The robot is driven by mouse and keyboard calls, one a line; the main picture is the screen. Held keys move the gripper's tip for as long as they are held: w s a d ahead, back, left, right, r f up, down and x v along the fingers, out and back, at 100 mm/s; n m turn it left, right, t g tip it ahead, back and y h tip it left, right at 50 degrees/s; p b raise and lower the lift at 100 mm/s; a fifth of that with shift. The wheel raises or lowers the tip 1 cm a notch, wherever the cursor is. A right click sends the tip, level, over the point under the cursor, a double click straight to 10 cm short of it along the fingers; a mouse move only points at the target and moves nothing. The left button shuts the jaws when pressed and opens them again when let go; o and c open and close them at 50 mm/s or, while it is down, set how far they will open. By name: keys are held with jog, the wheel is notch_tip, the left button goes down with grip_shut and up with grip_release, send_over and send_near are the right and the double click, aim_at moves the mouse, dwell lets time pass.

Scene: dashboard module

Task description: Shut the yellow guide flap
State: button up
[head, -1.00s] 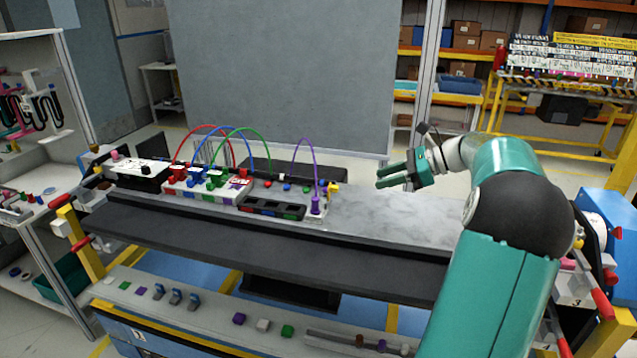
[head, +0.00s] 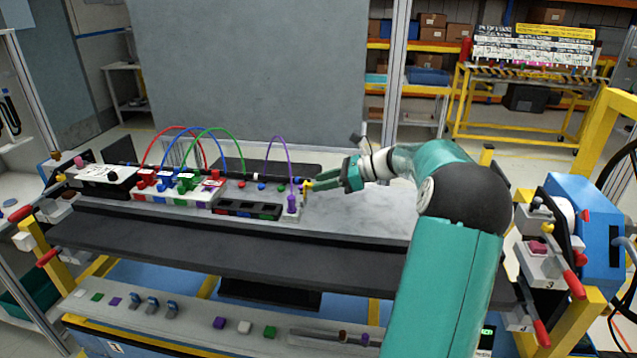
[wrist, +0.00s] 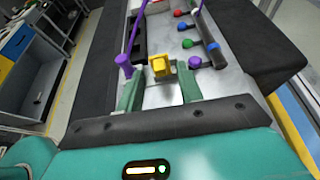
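The yellow guide flap (head: 307,186) is a small yellow part at the right end of the module row on the bench. In the wrist view the yellow flap (wrist: 159,67) stands between the tips of my two green fingers, with a gap seen on each side. My gripper (head: 324,181) reaches in from the right, level with the flap and close beside it. In the wrist view my gripper (wrist: 160,72) is open and holds nothing. I cannot tell whether a finger touches the flap.
A purple plug (head: 292,204) with a purple cable stands just left of the flap; its cable arches over the module. A black tray (head: 247,210) and coloured plugs lie further left. The grey bench top (head: 365,212) to the right is clear.

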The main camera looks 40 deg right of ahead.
jog(key=shift+x, duration=0.8)
grip_shut()
